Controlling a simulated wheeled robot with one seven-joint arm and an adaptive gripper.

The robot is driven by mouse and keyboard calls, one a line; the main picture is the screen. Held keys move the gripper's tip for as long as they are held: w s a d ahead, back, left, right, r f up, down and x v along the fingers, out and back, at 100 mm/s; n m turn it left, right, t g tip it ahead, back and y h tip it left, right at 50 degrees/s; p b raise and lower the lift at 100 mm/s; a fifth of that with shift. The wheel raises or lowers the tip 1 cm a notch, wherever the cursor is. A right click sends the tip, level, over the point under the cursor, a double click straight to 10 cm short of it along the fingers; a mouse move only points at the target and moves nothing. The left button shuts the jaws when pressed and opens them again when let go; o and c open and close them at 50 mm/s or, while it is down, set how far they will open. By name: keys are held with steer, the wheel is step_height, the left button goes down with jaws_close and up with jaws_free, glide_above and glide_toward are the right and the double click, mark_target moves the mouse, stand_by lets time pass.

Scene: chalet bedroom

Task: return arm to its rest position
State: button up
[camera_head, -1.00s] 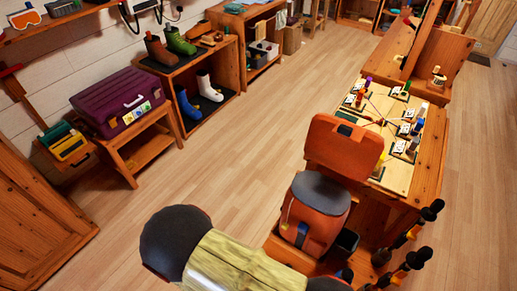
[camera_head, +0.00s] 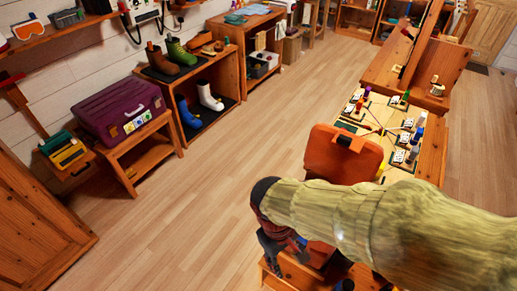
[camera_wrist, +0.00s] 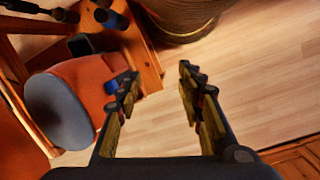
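My gripper (camera_head: 272,248) hangs at the end of my arm, low in the middle of the head view, in front of an orange pack-like thing (camera_head: 345,153). My arm covers much of that thing's lower part. In the wrist view my gripper (camera_wrist: 158,76) has its two fingers well apart.
A long wooden bench (camera_head: 433,150) with small labelled items stands at the right. A purple case (camera_head: 118,108) rests on a low stand at the left, beside a boot shelf (camera_head: 180,112). A wooden cabinet (camera_head: 35,220) is at lower left. The floor (camera_head: 205,200) between is clear.

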steer(key=d+r+m+t+y, duration=0.1)
steer(key=d+r+m+t, duration=0.2)
steer(key=d+r, duration=0.3)
steer(key=w+d+r+m+t+y, duration=0.1)
steer(key=d+r+m+t, duration=0.2)
steer(key=r, duration=0.9)
steer(key=shift+d+m+t, duration=0.3)
steer(key=shift+d+m, duration=0.3)
steer(key=shift+d, duration=0.9)
steer(key=shift+r, duration=0.1)
